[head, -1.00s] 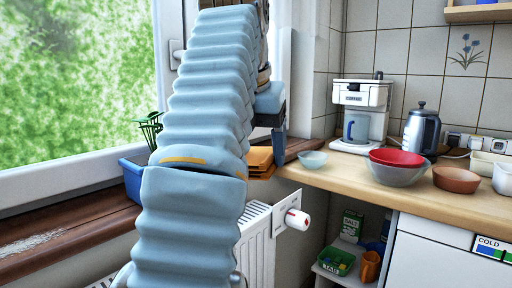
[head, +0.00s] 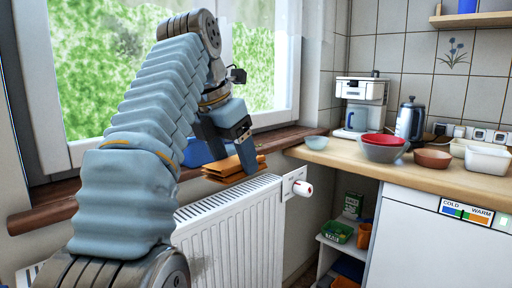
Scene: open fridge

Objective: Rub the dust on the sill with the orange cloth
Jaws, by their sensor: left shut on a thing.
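My left gripper (head: 238,152) is shut on the folded orange cloth (head: 230,170). The cloth hangs at the front edge of the brown wooden sill (head: 45,211), over the top of the radiator; I cannot tell whether it touches the sill. The sill runs under the window from the left, behind my left arm, to the counter on the right. No dust shows clearly on its visible parts; my arm hides a long middle stretch. My right gripper is not in view.
A blue planter (head: 203,153) stands on the sill behind the gripper, partly hidden. The white radiator (head: 225,225) with its valve knob (head: 303,188) is below. On the right, the counter (head: 400,166) holds bowls, a coffee maker (head: 361,105) and a kettle (head: 410,119).

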